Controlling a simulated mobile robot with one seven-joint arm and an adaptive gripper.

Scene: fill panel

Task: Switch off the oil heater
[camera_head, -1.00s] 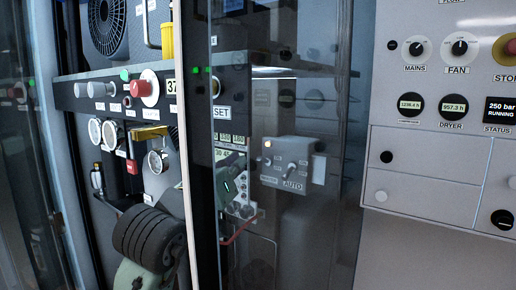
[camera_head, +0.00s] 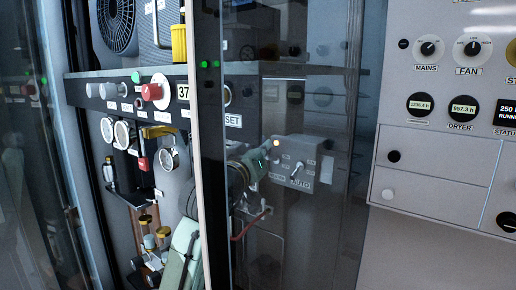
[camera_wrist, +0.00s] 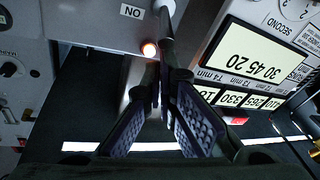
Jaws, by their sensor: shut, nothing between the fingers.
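In the head view, a grey switch box (camera_head: 302,160) stands behind the clear door. In the wrist view my gripper (camera_wrist: 163,80) is shut and empty.
The clear door (camera_head: 335,110) and its pale edge (camera_head: 208,230) stand in front of my arm. Left are a red knob (camera_head: 155,92), gauges (camera_head: 169,158) and small bottles (camera_head: 149,242). A grey control panel (camera_head: 430,180) is right. The wrist view shows a display (camera_wrist: 262,62).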

